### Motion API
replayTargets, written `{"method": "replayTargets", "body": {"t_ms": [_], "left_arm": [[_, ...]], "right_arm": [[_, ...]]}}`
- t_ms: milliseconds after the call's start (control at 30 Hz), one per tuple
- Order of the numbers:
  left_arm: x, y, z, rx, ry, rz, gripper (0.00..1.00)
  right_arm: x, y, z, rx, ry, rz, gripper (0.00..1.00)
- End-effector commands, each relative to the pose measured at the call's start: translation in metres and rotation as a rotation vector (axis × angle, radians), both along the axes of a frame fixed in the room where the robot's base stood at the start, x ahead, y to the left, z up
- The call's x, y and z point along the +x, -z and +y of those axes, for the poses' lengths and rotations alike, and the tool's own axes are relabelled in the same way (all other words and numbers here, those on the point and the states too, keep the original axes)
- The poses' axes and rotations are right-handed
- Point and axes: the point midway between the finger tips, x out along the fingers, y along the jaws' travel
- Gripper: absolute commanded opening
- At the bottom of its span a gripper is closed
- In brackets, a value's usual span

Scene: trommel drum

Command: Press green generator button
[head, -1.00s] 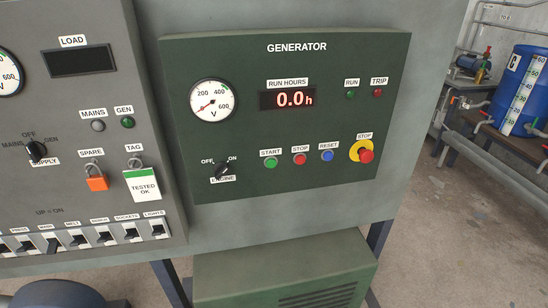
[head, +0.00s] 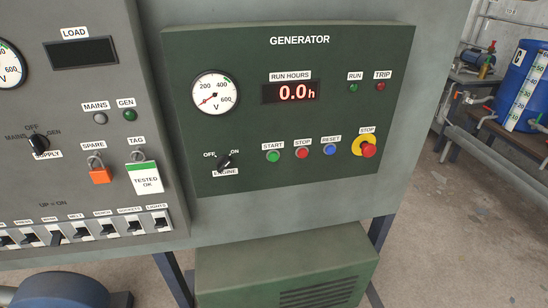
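The green START button (head: 273,157) is on the dark green GENERATOR panel (head: 300,125) in the head view, right of the black ENGINE knob (head: 225,161). The knob's pointer leans up and right, toward ON. Right of the START button are the red STOP button (head: 302,153), the blue RESET button (head: 330,150) and a red mushroom stop (head: 369,151) on a yellow ring. The run hours display (head: 291,93) reads 0.0 h. The voltmeter (head: 215,93) needle points to the lower left. The RUN lamp (head: 354,87) looks dark green. Neither gripper is in view.
A grey switch panel (head: 85,190) with a row of switches, an orange padlock (head: 101,176) and a tag (head: 145,178) stands at the left. A green vented box (head: 285,275) is below. A blue drum (head: 522,85) and pipes are at the right. Open floor (head: 460,240) lies lower right.

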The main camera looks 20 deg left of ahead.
Motion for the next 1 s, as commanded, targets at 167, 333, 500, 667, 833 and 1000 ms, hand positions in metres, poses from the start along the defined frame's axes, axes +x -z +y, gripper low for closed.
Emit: {"method": "replayTargets", "body": {"t_ms": [167,333,500,667,833,1000], "left_arm": [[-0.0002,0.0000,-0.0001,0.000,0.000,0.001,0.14],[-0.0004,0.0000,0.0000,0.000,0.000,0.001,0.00],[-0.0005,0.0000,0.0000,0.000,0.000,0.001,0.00],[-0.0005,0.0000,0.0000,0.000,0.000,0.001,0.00],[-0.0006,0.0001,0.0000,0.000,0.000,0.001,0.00],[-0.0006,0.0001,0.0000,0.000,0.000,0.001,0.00]], "right_arm": [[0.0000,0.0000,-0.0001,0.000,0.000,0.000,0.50],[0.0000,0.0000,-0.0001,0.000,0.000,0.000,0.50],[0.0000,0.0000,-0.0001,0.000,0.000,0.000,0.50],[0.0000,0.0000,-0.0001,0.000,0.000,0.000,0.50],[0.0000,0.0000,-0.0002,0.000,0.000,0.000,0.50],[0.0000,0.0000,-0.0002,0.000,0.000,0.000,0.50]]}}
